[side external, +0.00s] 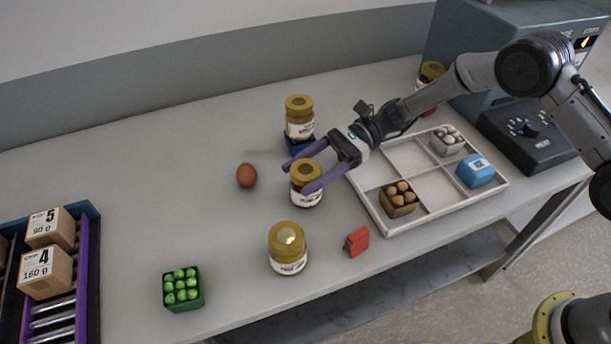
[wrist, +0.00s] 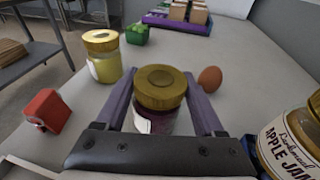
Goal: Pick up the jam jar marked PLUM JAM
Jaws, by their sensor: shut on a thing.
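A jar with a gold lid and dark purple contents (side external: 306,195) is between the fingers of my gripper (side external: 298,177). My gripper is shut on this jar, with one finger on each side below the lid. The jar is upright, at or close to the tabletop; I cannot tell if it touches. Its label is too small to read surely in the side view. In the wrist view the same jar (wrist: 160,92) sits in the middle of my gripper (wrist: 160,82), its label mostly turned away.
A pale yellow jar (side external: 287,250), a red block (side external: 357,241), an egg (side external: 247,175) and a green carton (side external: 183,289) are nearby. A divided white tray (side external: 434,187) lies right.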

